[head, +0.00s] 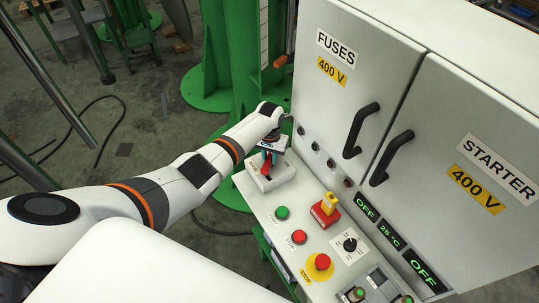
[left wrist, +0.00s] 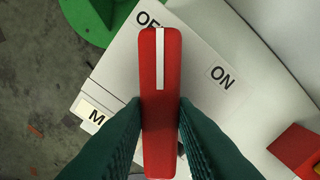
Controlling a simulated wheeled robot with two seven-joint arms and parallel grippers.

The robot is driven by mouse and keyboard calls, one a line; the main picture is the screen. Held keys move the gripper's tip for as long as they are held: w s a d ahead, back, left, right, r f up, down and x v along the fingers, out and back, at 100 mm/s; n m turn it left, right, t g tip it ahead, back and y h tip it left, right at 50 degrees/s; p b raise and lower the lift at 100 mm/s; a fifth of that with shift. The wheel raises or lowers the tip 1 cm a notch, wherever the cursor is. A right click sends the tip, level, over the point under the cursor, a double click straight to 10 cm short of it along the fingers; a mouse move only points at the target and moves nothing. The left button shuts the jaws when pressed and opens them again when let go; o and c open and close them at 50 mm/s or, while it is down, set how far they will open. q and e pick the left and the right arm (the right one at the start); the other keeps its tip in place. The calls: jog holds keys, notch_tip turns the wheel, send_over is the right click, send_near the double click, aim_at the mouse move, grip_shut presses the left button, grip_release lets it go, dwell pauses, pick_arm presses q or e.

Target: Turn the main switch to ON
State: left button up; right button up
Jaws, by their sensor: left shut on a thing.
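In the left wrist view the red handle (left wrist: 161,75) carries a white line that points up the picture, next to the partly covered OFF label (left wrist: 147,18). The ON label (left wrist: 222,77) lies to the right of the handle. My left gripper (head: 268,156) is above the box, shut on the red handle. Its green fingers (left wrist: 160,128) press on both sides of it. My right gripper is not in view.
On the panel stand a green button (head: 282,213), a red button (head: 299,236), a red-and-yellow switch (head: 326,209), a black knob (head: 350,244) and a red emergency stop (head: 322,261). Displays read OFF, 25 °C and OFF. A grey cabinet (head: 370,60) with black handles rises behind.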

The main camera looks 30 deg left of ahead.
aim_at(270, 158)
pick_arm(q)
jog(key=m, duration=0.3)
jog(key=shift+m, duration=2.3)
jog(key=o, duration=1)
notch_tip(270, 158, up, 12)
jog(key=shift+r, duration=0.1)
